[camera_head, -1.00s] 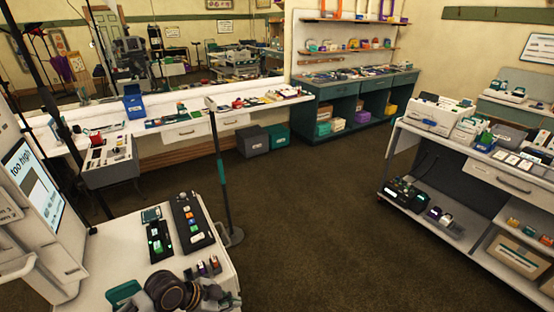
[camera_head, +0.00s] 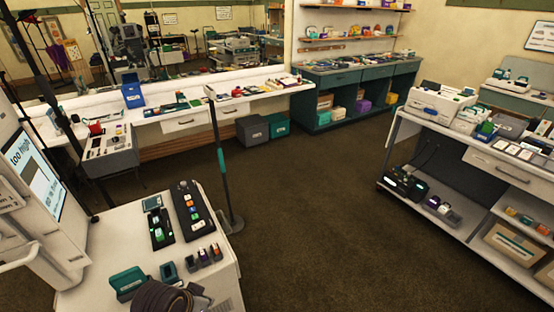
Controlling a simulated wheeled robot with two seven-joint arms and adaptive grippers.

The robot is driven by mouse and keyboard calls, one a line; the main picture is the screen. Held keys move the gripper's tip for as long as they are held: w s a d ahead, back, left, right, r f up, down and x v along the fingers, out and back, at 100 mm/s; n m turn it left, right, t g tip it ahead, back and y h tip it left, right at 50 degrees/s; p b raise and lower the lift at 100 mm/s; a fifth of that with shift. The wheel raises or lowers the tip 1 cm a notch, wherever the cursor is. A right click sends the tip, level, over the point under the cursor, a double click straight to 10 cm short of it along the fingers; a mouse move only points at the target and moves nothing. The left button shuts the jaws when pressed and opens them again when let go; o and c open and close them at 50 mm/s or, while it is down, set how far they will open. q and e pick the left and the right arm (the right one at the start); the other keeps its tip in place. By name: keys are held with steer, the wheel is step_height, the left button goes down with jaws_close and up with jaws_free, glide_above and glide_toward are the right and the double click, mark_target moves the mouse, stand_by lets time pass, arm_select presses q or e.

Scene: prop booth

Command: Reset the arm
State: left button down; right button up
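A dark rounded part (camera_head: 165,298), seemingly of my own arm, juts in at the bottom edge in front of the white cart (camera_head: 95,258). Its far end is cut off by the frame. No fingertips of either gripper show, so I cannot see whether they hold anything. My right arm is not in view.
The cart carries a dark button panel (camera_head: 192,209), a device with a green-lit screen (camera_head: 160,228) and a teal box (camera_head: 128,283). A thin stand (camera_head: 225,170) rises behind it. A white shelf cart (camera_head: 480,160) stands right. The brown floor (camera_head: 320,220) between is clear.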

arm_select(q)
steer(key=s+a+f+n+g+y, duration=0.1)
steer(key=s+f, duration=0.1)
steer(key=f, duration=1.4)
steer(key=s+a+f+n+g, duration=0.1)
steer(key=s+a+f, duration=0.15)
steer(key=f, duration=1.45)
steer(key=s+a+f, duration=0.2)
steer(key=s+f, duration=0.7)
steer(key=s, duration=0.2)
steer(key=s+a+f+g, duration=0.1)
steer(key=s+f, duration=0.9)
steer(key=s, duration=0.1)
steer(key=shift+a+f, duration=0.25)
steer(key=shift+a, duration=0.15)
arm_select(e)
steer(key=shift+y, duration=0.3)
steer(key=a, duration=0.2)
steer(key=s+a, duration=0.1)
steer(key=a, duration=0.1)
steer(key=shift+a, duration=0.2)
